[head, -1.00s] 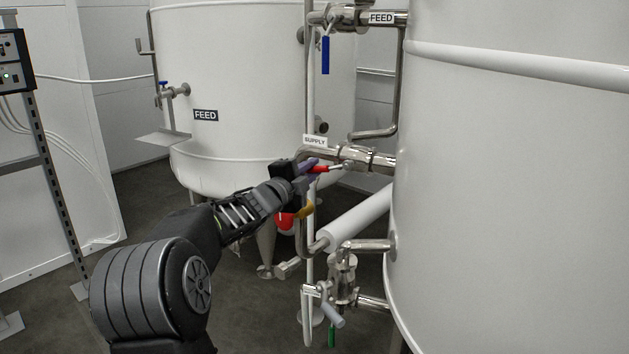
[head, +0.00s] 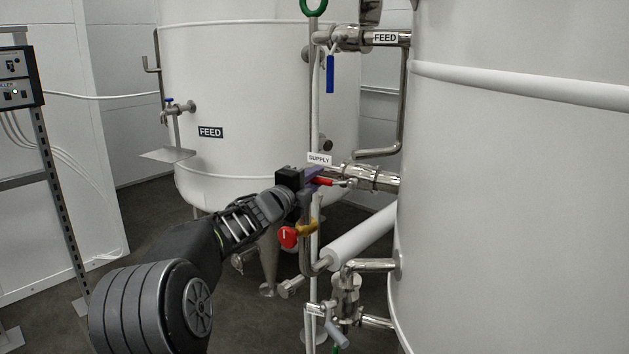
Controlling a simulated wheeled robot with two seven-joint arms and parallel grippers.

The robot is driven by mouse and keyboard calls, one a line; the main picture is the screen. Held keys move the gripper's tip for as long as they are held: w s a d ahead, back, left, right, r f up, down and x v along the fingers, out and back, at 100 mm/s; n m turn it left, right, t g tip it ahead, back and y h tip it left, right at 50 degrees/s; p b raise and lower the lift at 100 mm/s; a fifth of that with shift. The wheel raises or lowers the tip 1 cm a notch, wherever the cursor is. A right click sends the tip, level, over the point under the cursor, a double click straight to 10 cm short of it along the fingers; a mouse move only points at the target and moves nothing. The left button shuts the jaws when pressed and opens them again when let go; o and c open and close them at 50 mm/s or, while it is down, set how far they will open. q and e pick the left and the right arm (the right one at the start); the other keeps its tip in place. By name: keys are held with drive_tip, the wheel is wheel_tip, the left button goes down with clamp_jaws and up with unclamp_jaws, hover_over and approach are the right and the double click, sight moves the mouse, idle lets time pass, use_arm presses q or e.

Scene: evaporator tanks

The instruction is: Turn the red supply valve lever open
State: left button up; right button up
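The red supply valve lever (head: 323,182) sticks out to the left from the valve on the steel pipe (head: 372,178), just below the SUPPLY label (head: 319,159). It lies nearly level in the picture. The gripper body hides the lever's outer end. My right gripper is not in view.
A red round part with a yellow piece (head: 289,237) hangs just below my gripper. A blue feed lever (head: 330,74) hangs above. A large white tank (head: 510,200) fills the right. A white pipe (head: 362,237) slants below the valve.

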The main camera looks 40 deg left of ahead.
use_arm(q)
drive_tip(key=o, duration=0.3)
drive_tip(key=shift+o, duration=0.2)
drive_tip(key=s+d+p, duration=0.1)
drive_tip(key=s, duration=0.6)
drive_tip(key=shift+s+d+f, duration=0.15)
drive_tip(key=shift+s+d, duration=0.15)
drive_tip(key=shift+s, duration=0.05)
